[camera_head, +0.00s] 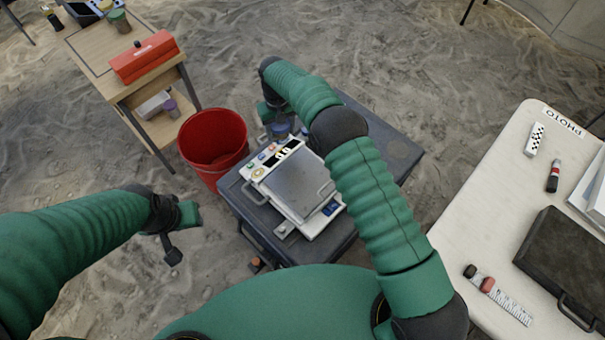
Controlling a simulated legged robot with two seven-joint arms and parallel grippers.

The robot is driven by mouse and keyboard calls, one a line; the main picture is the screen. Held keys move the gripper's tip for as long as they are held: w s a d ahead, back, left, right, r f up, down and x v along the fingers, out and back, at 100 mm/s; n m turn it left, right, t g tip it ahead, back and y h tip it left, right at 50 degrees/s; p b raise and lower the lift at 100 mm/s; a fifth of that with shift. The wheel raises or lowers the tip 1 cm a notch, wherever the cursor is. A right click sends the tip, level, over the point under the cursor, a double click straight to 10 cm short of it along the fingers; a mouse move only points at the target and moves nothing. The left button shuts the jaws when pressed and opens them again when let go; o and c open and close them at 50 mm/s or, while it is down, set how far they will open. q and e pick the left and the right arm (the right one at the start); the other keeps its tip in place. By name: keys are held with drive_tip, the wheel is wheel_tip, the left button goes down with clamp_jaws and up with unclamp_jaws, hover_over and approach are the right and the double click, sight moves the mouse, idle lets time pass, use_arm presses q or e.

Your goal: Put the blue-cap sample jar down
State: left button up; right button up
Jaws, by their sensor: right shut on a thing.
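The blue-cap sample jar (281,129) shows in the head view at the far edge of the dark case-like table (400,150), just behind the white scale-like device (298,190). My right gripper (272,120) is shut on the jar; its fingers are small and partly hidden by my own arm. I cannot tell whether the jar's base touches the table. My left gripper (183,232) hangs at the left, apart from the table and empty as far as I can see. Its finger opening is unclear.
A red bucket (212,145) stands left of the dark table. A wooden shelf table (95,60) with a red toolbox (145,57) is at the upper left. A white table (480,220) with a dark case (570,265) is at the right. Sandy floor lies between.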

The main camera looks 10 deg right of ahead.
drive_tip(key=b, duration=0.2)
hover_over(304, 181)
drive_tip(key=shift+w+a+f, duration=0.1)
drive_tip(key=shift+w+f, duration=0.05)
drive_tip(key=shift+f, duration=0.55)
wheel_tip(304, 181, down, 4)
drive_tip(key=shift+r+b, duration=0.15)
drive_tip(key=shift+b, duration=0.4)
drive_tip(key=shift+r, duration=0.1)
clamp_jaws()
drive_tip(key=o, duration=1.7)
unclamp_jaws()
drive_tip(key=shift+r, duration=0.1)
